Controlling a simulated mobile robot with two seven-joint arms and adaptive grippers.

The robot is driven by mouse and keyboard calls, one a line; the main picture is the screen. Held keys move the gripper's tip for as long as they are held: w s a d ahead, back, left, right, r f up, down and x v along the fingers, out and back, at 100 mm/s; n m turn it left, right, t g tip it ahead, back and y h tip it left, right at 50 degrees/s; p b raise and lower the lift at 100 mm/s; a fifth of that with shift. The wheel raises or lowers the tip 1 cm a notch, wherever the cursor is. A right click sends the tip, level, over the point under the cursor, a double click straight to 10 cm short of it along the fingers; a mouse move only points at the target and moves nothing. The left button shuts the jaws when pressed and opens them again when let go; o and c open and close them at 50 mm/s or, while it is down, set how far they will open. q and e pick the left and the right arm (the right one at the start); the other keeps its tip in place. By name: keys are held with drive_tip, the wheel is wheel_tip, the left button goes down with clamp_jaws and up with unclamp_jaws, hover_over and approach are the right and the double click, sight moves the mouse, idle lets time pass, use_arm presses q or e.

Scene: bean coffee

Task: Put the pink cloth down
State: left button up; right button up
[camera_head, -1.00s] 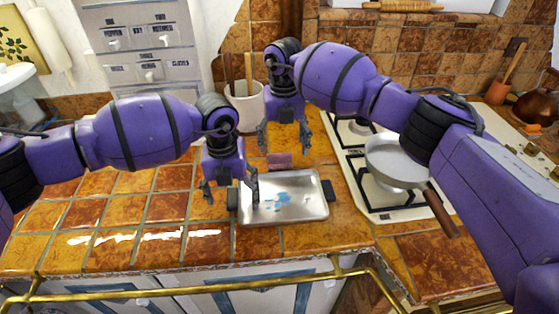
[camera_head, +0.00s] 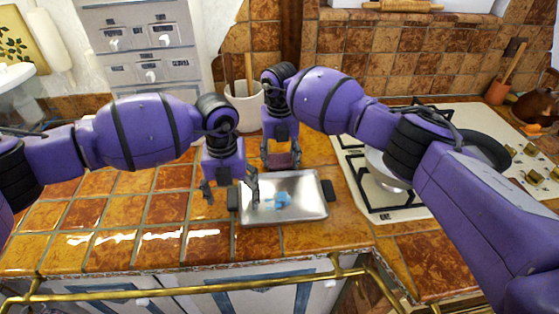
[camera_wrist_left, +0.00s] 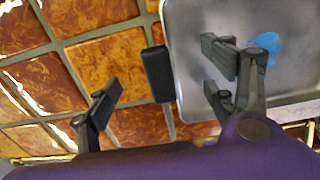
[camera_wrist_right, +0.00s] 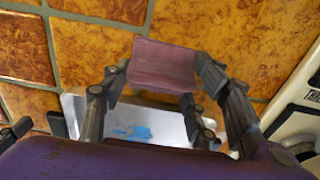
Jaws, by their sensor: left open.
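The pink cloth (camera_head: 281,160) is at the counter just behind the metal tray (camera_head: 310,207). In the right wrist view the cloth (camera_wrist_right: 162,62) lies between the fingertips of my right gripper (camera_wrist_right: 160,75), which appear to touch its two side edges. My right gripper (camera_head: 281,163) seems closed to the cloth's width. Whether the cloth rests fully on the tiles is hard to tell. My left gripper (camera_head: 231,195) is open and empty at the tray's left end. In the left wrist view the tray's black handle (camera_wrist_left: 157,75) shows between its fingers.
A blue spill (camera_head: 278,200) lies in the tray. A stove (camera_head: 372,196) with a pale pan (camera_head: 387,172), partly hidden by my right arm, is on the right. A white utensil pot (camera_head: 248,110) stands behind. Tiles at left are clear.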

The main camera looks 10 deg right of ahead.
sight(280, 155)
drive_tip(key=shift+c, duration=1.1)
wheel_tip(280, 155, up, 10)
drive_tip(key=shift+r, duration=0.1)
